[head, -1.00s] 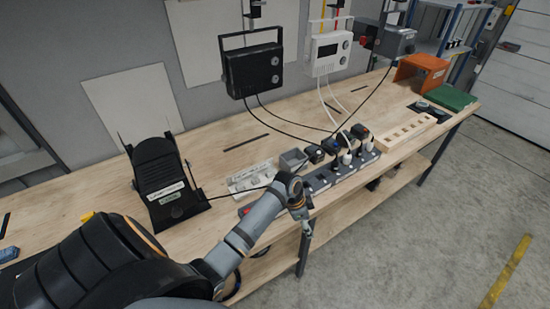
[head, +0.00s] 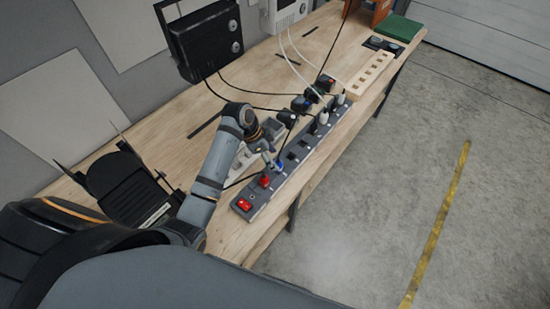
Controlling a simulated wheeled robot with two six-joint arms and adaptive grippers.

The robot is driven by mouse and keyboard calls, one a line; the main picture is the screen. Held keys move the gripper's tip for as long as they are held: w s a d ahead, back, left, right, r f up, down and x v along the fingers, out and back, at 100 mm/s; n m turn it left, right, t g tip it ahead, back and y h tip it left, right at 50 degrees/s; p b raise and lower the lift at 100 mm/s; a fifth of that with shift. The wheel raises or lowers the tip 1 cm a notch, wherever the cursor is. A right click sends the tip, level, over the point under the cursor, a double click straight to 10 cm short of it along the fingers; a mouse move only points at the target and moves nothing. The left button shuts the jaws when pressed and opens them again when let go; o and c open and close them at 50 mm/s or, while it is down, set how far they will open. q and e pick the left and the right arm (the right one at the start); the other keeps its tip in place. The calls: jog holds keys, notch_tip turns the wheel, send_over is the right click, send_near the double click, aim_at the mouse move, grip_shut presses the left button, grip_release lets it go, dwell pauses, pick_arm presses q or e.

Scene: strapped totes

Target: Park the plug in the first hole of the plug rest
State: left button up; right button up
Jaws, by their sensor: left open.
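The plug rest is a pale wooden block (head: 357,86) with a row of holes, near the far right end of the bench. A long grey power strip (head: 257,206) lies along the bench's front edge. Black and white plugs, such as a white plug (head: 323,118), stand in its far half. My left gripper (head: 272,162) is open over the strip's near half, beside a small blue part and a red part (head: 264,181). Whether it touches them I cannot tell. Which plug the task means is unclear. My right gripper is out of view.
A black device (head: 207,42) and a white device hang on the wall, with cables running to the strip. A black stand (head: 125,190) is at left. A green box (head: 398,27) sits at the far end.

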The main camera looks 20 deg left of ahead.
aim_at(279, 162)
pick_arm(q)
jog(key=p+x, duration=0.1)
jog(key=x, duration=0.4)
jog(key=shift+w+f, duration=0.1)
jog(key=shift+f, duration=0.15)
jog(key=shift+d+f, duration=0.1)
jog(key=shift+f, duration=0.25)
jog(key=c, duration=1.1)
jog(key=o, duration=0.5)
jog(key=shift+c, duration=0.2)
grip_shut()
jog(key=shift+r, duration=2.55)
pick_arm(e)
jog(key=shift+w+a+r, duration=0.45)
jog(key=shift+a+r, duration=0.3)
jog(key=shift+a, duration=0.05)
